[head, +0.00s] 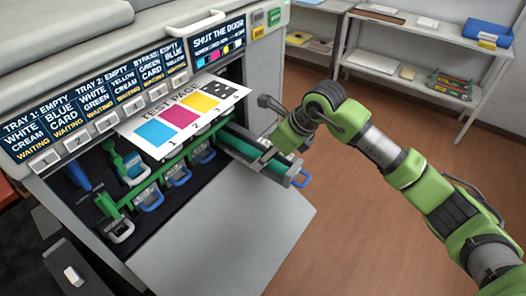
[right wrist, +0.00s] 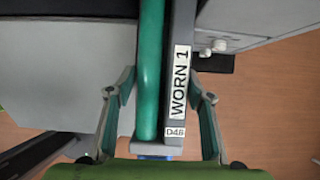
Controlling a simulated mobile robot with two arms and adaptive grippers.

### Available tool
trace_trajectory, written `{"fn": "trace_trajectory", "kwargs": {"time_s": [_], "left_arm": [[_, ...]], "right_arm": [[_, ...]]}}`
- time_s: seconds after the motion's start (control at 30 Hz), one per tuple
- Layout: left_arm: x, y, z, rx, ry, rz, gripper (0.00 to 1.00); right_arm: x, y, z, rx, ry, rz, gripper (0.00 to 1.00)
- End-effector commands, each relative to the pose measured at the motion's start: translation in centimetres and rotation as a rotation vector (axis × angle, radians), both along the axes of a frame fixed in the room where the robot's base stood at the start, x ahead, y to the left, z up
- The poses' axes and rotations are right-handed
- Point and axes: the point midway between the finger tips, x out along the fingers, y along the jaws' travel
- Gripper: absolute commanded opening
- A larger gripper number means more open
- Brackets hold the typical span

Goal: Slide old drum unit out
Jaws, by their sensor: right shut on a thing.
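The old drum unit (head: 262,157) is a long teal and grey bar with a blue handle end, sticking partly out of the open printer (head: 247,79) at the right of its bay. In the right wrist view the drum unit (right wrist: 152,75) shows a teal roller and a grey side labelled "WORN 1" and "D46". My right gripper (head: 272,150) is at its outer part, one finger on each side, shut on it; the fingers (right wrist: 165,95) also show in the wrist view. The unit's inner end is hidden inside the printer. My left gripper is not in view.
The lowered grey door (head: 240,220) lies below the bay. Several toner cartridges with coloured handles sit left of the drum unit, by a green rail (head: 165,168). A test page (head: 185,112) juts out above them. Shelves (head: 420,80) stand at the back right; the brown floor between is clear.

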Motion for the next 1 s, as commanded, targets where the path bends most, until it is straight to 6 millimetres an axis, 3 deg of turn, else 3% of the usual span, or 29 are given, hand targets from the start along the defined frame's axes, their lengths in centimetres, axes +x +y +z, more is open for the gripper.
{"fn": "trace_trajectory", "kwargs": {"time_s": [1.0], "left_arm": [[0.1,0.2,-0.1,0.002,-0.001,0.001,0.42]], "right_arm": [[-3.3,-4.7,0.3,0.003,-0.004,-0.002,0.0]]}}
